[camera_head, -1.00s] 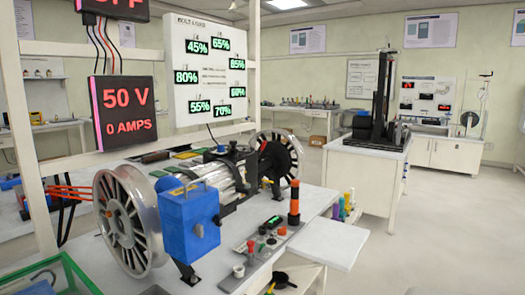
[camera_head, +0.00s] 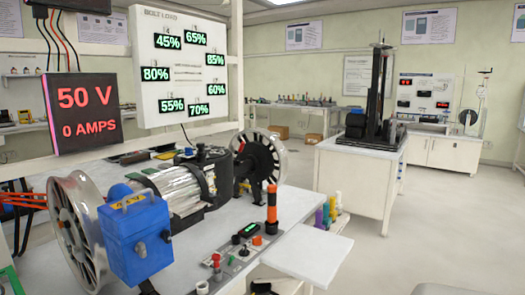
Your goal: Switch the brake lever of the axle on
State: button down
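The axle rig stands on the white bench at left. A silver spoked wheel (camera_head: 67,222) is at its near end and another wheel (camera_head: 268,160) at its far end. Between them are a ribbed silver motor body (camera_head: 178,190) and a blue box (camera_head: 135,240). A control panel (camera_head: 232,262) beside the axle carries a small red-topped lever (camera_head: 216,262), knobs and a small green display. An upright orange and black handle (camera_head: 272,208) stands at its far end. I cannot tell which is the brake lever, or its position. My gripper is not in view.
A red display (camera_head: 85,112) reads 50 V and 0 AMPS. A white board (camera_head: 186,65) shows several green percentages. A white shelf (camera_head: 308,252) juts out from the bench front. A white cabinet (camera_head: 355,180) stands behind.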

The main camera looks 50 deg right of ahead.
aim_at(242, 145)
jog(key=l+z, duration=0.1)
jog(key=l, duration=1.55)
jog(key=l+z, duration=0.15)
jog(key=l, duration=1.5)
jog(key=l+z, duration=0.1)
jog(key=l, duration=1.6)
jog(key=i+j, duration=0.4)
jog(key=i, duration=0.05)
